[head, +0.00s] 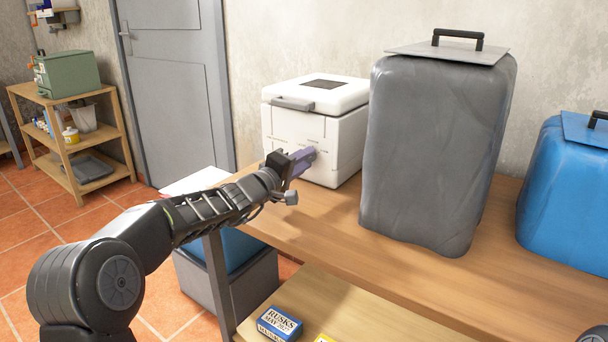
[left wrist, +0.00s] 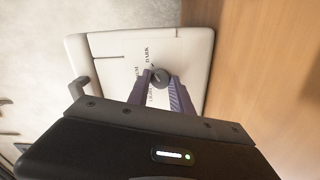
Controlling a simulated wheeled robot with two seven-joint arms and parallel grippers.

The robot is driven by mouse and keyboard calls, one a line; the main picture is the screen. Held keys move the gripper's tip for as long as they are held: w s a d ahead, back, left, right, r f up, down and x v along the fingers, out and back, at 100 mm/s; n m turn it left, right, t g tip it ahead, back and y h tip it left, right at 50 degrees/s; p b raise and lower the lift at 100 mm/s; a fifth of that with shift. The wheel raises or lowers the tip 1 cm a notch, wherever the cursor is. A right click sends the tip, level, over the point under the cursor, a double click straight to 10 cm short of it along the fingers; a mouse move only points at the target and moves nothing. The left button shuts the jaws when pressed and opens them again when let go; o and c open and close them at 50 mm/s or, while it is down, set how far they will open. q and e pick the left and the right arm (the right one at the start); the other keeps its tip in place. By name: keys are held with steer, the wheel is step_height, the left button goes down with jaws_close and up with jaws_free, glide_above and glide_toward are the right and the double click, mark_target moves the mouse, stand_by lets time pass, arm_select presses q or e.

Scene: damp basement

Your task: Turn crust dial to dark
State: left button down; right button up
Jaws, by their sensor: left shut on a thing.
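A white bread maker (head: 316,125) with a grey handle and a dark lid window stands at the back of the wooden bench. Its front panel (left wrist: 110,50) fills much of the left wrist view, turned sideways, with printed words, one reading DARK. The round grey crust dial (left wrist: 159,77) sits on that panel. My left gripper (head: 303,160) reaches the lower right of the front. In the left wrist view its purple fingers (left wrist: 160,85) are closed on the dial from both sides. The dial's pointer is too small to read.
A tall grey covered thing (head: 436,150) stands close right of the bread maker, and a blue covered one (head: 570,195) is farther right. The bench top (head: 330,225) is clear in front. A RUSKS box (head: 279,323) lies on the lower shelf.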

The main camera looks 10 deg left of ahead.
stand_by(0.4)
arm_select(q)
steer(key=c, duration=1.1)
jaws_free()
steer(key=shift+c, duration=0.2)
steer(key=v, duration=0.8)
steer(key=shift+b, duration=0.3)
steer(key=shift+w, duration=0.1)
